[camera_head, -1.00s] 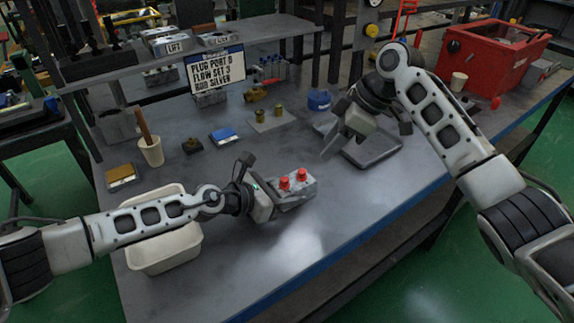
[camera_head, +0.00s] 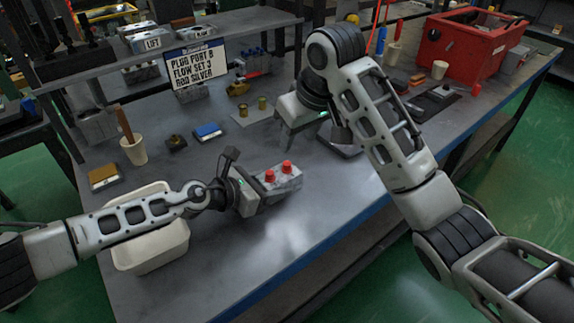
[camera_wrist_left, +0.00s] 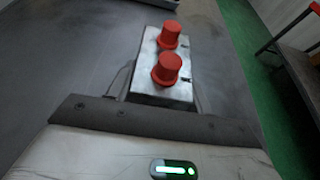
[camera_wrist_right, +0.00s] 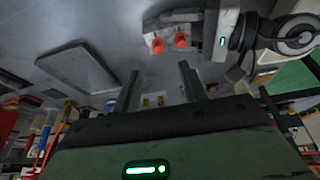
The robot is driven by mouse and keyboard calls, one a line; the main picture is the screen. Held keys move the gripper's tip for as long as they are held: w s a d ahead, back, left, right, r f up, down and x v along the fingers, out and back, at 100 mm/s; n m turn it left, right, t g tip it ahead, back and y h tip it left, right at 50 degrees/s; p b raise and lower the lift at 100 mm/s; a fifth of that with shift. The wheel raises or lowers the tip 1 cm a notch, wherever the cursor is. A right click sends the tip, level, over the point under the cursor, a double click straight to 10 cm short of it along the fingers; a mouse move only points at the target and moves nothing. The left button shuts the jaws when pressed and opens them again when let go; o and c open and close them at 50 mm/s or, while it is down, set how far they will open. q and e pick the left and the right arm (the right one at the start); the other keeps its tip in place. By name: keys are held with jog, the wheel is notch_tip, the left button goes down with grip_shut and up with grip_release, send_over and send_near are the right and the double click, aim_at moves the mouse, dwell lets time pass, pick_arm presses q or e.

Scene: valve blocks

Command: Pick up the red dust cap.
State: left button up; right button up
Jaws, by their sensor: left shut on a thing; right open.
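Two red dust caps stand side by side on a grey metal valve block. In the head view they are the left cap (camera_head: 270,176) and the right cap (camera_head: 287,167) on the block (camera_head: 290,183). My left gripper (camera_head: 262,190) is shut on this block; the near cap (camera_wrist_left: 167,68) and far cap (camera_wrist_left: 170,36) show in the left wrist view. My right gripper (camera_head: 303,137) is open and empty, above the table beyond the block. In the right wrist view both caps (camera_wrist_right: 157,46) (camera_wrist_right: 181,41) lie past its fingers, apart from them.
A sign (camera_head: 197,65) reads "PLUG PORT B, FLOW SET 3, ROD SILVER". A white bin (camera_head: 150,250) is partly under my left arm. A grey tray (camera_wrist_right: 77,68) is partly hidden by my right arm in the head view. A red toolbox (camera_head: 470,45) stands far right.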

jog(key=m, duration=0.2)
send_over(287, 163)
jog(key=s+d, duration=0.1)
jog(key=s, duration=0.2)
notch_tip(287, 163, down, 5)
jog(key=shift+h, duration=0.3)
jog(key=shift+w+x, duration=0.2)
jog(key=shift+x, duration=1.2)
jog(key=shift+w+x, duration=0.2)
jog(key=shift+x, duration=1.2)
jog(key=shift+r, duration=0.15)
grip_shut()
